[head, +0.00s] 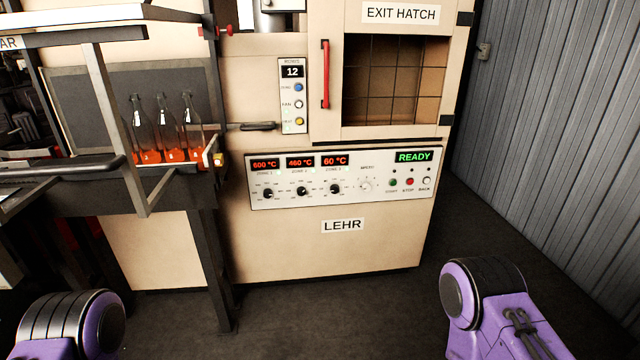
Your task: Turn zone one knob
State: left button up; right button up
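The zone one knob (268,193) is a small black knob at the left end of the white control panel (375,199) on the lehr. The red display above it (265,164) reads 600 °C. The zone two knob (302,191) sits under a 460 °C display, and the zone three knob (335,188) under a 60 °C display. A green display (414,157) reads READY. Purple and black parts of my two arms show at the bottom left and bottom right, apart from the panel. Neither gripper is in view.
Several bottles with orange-glowing bases (168,135) stand on a dark conveyor to the left, with a metal frame (150,190) jutting forward. A red handle (325,75) is beside the exit hatch (393,80). The floor (330,310) before the lehr is clear.

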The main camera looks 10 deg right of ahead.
aim_at(267, 193)
jog(key=z, duration=0.45)
jog(key=i, duration=1.85)
jog(key=u, duration=0.5)
